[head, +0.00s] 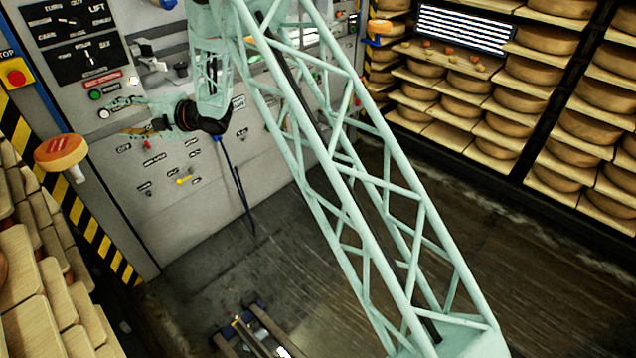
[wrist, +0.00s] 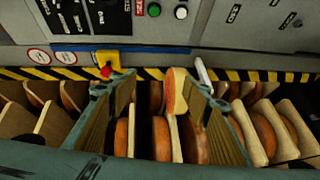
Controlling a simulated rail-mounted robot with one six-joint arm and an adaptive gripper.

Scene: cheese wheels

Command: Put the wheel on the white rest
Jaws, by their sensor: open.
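An orange cheese wheel with a paler rim (head: 61,152) is at the left in the head view, tilted, with a short white rest (head: 77,174) showing under its right side. I cannot tell whether the wheel is seated on it. In the wrist view the wheel (wrist: 177,92) appears edge-on between my fingers, and a white post, likely the rest (wrist: 201,71), shows just right of it. My gripper (head: 122,117) is open and empty, up and right of the wheel in the head view, with a gap between them. Its two fingers (wrist: 158,105) also spread wide in the wrist view.
Boards with several wheels (head: 45,270) fill the lower left, below the wheel. A grey control panel (head: 150,215) with switches stands behind my gripper, edged by hazard stripes. A red stop button (head: 16,77) is at the left.

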